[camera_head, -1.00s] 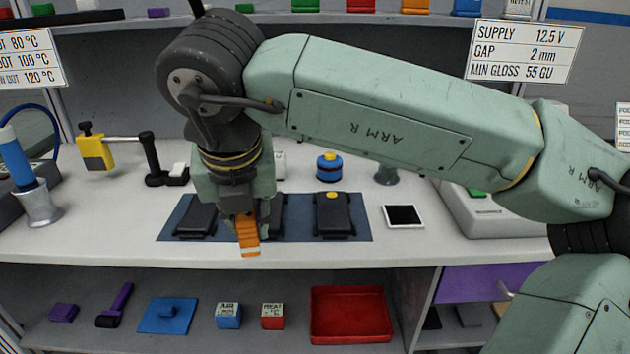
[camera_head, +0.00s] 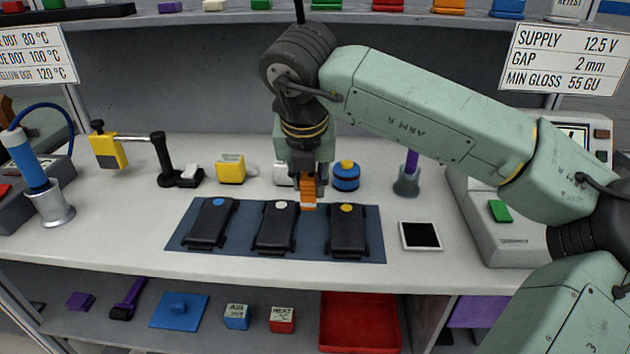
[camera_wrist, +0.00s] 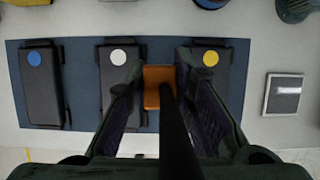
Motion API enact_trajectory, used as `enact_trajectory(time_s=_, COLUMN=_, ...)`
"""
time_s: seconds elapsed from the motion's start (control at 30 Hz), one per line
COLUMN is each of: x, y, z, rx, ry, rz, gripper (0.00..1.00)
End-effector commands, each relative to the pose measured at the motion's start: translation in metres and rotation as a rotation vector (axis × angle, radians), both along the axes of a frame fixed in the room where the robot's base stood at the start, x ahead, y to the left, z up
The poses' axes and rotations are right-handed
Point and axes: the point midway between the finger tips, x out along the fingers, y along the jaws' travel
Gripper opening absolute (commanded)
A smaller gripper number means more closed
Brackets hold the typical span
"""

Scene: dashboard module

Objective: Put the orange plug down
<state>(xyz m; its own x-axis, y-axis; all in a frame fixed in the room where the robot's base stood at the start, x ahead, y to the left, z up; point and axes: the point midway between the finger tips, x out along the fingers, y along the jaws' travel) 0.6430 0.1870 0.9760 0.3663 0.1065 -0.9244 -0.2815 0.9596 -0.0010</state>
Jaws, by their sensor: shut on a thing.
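The orange plug (camera_head: 308,190) is held between the fingers of my gripper (camera_head: 307,178), hanging down above the back of the blue mat. In the wrist view the orange plug (camera_wrist: 158,86) sits between the two fingers of my gripper (camera_wrist: 160,100), over the strip of mat (camera_wrist: 148,47) between the white-dot module and the yellow-dot module. A dark bar hides part of the plug there. I cannot tell how high it is above the mat.
Three black modules with a blue dot (camera_head: 211,225), a white dot (camera_head: 275,228) and a yellow dot (camera_head: 347,230) lie on the mat. A blue cylindrical thing (camera_head: 346,176) stands behind. A black-screened tile (camera_head: 421,236) lies right of the mat. Bare counter (camera_head: 140,215) is left.

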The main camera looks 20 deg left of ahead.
Motion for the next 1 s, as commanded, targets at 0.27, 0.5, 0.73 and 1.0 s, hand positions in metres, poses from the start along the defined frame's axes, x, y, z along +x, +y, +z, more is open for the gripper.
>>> enact_trajectory(time_s=0.27, x=0.021, y=-0.003, z=-0.008, rx=-0.001, ry=0.004, rz=0.002, gripper=0.00)
enact_trajectory(time_s=0.5, x=0.020, y=-0.003, z=-0.036, rx=0.000, ry=0.001, rz=0.002, gripper=0.00)
enact_trajectory(time_s=0.73, x=0.021, y=-0.003, z=-0.038, rx=0.000, ry=0.000, rz=0.001, gripper=0.00)
enact_trajectory(time_s=1.0, x=0.021, y=-0.003, z=-0.041, rx=0.000, ry=0.000, rz=0.001, gripper=0.25)
